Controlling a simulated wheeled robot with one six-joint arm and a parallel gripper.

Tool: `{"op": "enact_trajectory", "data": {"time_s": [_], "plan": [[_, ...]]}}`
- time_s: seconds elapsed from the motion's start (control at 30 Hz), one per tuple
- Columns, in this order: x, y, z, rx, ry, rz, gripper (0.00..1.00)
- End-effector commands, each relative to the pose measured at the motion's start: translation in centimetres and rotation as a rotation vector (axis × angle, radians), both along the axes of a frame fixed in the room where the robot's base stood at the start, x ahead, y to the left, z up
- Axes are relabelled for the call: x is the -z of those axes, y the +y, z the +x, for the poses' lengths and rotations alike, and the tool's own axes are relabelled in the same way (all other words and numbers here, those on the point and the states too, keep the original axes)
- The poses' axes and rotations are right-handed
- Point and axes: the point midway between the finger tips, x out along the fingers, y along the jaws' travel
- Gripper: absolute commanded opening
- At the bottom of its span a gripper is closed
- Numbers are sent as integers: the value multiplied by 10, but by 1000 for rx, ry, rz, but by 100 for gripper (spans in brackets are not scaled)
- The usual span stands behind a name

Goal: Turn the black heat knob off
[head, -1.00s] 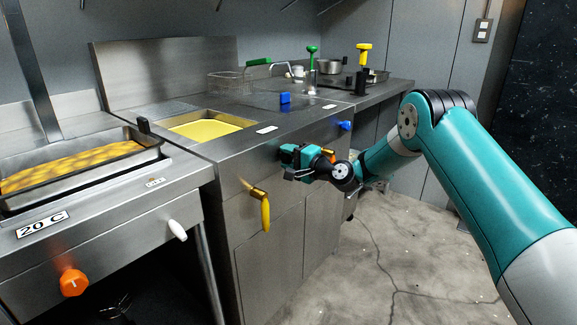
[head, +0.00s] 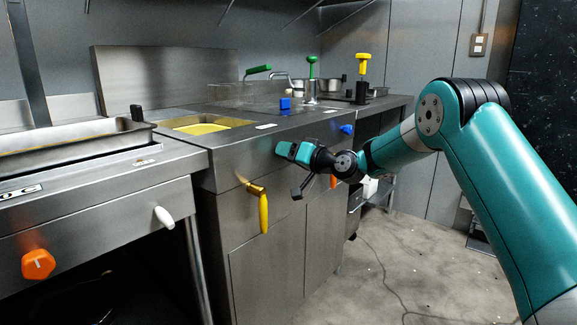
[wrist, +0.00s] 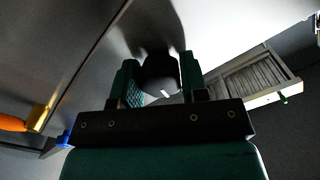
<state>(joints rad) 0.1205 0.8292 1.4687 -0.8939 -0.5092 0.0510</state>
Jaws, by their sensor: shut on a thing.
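The black heat knob (wrist: 160,72) sits on the steel front panel, with a short white mark on its face. In the wrist view it is between the two teal fingers of my gripper (wrist: 161,84), which is shut on it. In the head view my gripper (head: 287,150) is at the front of the fryer counter, and it hides the knob there.
A yellow valve handle (head: 264,212) hangs left of my gripper, and a blue knob (head: 347,129) is on the panel to the right. An orange knob (head: 38,264) and white knob (head: 163,217) are on the left unit. Floor (head: 400,270) at right is open.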

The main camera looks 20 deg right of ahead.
Motion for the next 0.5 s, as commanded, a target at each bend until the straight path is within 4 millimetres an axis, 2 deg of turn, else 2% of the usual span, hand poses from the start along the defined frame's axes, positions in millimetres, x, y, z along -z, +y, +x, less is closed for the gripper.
{"op": "enact_trajectory", "data": {"time_s": [0.03,0.5], "plan": [[7,0,0,-1,-21,-30,17],[3,0,0,-1,-156,-219,17]]}}
